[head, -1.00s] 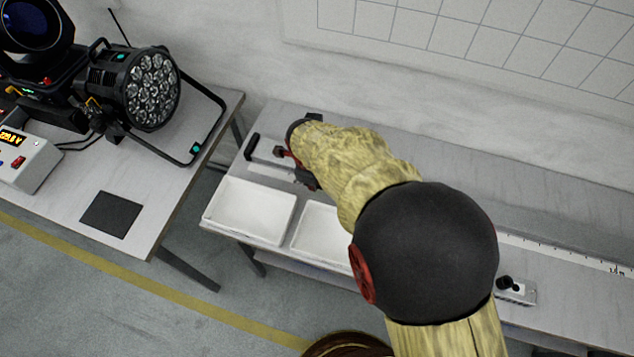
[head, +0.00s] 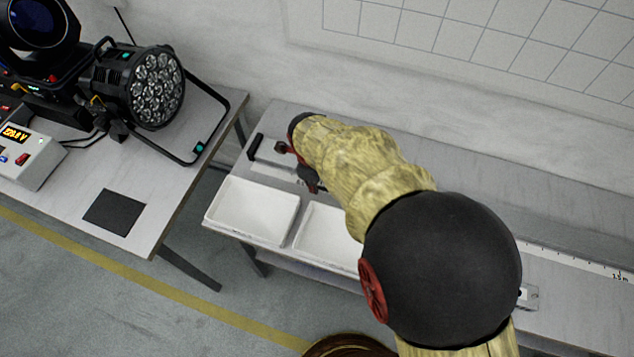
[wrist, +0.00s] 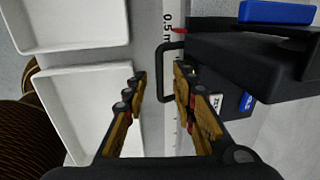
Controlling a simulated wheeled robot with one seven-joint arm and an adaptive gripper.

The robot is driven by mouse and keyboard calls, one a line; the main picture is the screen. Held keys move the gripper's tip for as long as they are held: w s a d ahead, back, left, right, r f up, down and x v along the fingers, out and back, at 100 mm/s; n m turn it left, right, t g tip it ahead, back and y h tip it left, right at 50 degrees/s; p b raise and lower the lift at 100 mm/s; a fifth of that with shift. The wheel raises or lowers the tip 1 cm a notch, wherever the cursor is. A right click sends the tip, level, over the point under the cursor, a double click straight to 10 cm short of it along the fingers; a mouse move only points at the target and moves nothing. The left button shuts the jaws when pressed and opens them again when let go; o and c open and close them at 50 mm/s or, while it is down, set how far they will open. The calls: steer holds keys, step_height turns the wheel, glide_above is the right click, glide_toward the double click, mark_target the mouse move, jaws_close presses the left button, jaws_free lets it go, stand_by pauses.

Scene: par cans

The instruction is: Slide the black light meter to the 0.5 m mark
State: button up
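The black light meter (wrist: 250,65) shows at the right of the wrist view as a dark block, with a black loop handle (wrist: 160,72) toward the trays and a red pointer (wrist: 185,31). The 0.5 m mark (wrist: 168,28) is printed on the white scale strip, just above the handle in that view and close beside the pointer. My gripper (wrist: 159,75) is open, one finger on each side of the handle's bar, with a visible gap on the left. The right finger covers part of the meter. In the head view my arm hides most of the meter and gripper.
Two white trays (head: 252,209) lie along the near bench edge, beside the scale. A small grey box (head: 531,297) is partly behind my arm. Stage lights (head: 150,88) and a power unit (head: 25,155) stand on the left table. The wall is behind the bench.

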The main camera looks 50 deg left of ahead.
step_height(320, 180, up, 9)
steer(key=s+d, duration=0.1)
steer(key=shift+s+r, duration=0.15)
steer(key=shift+s, duration=0.05)
stand_by(0.5)
steer(key=w+d+r+n+t, duration=0.1)
steer(key=d+r+n, duration=0.2)
steer(key=d, duration=1.6)
steer(key=w+d+r+n+t, duration=0.1)
steer(key=d+r+n, duration=0.3)
steer(key=d, duration=1.5)
steer(key=w+d+r+n+t+h, duration=0.1)
steer(key=d+r+n, duration=0.3)
steer(key=d+r, duration=0.6)
steer(key=w+d+t, duration=0.1)
steer(key=d, duration=0.7)
steer(key=shift+w+d+r, duration=0.15)
steer(key=shift+w+d, duration=0.25)
